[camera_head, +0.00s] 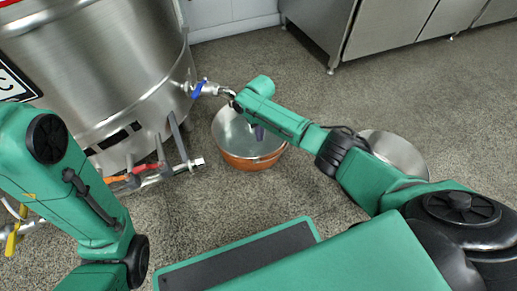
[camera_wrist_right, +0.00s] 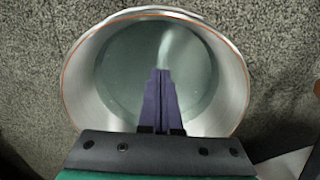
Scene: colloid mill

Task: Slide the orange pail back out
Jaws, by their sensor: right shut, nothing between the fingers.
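The orange pail (camera_head: 252,162) stands on the floor beside the steel tank, its rim just below and right of the tank's spout (camera_head: 226,93). Its outside is orange and its inside is pale metal. My right gripper (camera_head: 259,132) hangs over the pail's opening, partly hiding it in the head view. In the right wrist view the two purple fingers (camera_wrist_right: 160,100) are shut together and empty, over the inside of the pail (camera_wrist_right: 85,75). I cannot tell whether they touch its wall. My left arm shows at the left, but its gripper is out of view.
The steel tank (camera_head: 110,60) has a blue-handled valve (camera_head: 197,89) and lower pipes with orange and red handles (camera_head: 125,178). A round metal vessel (camera_head: 395,150) stands at right behind my right arm. Steel cabinets (camera_head: 395,30) line the back. Speckled floor is clear in front of the pail.

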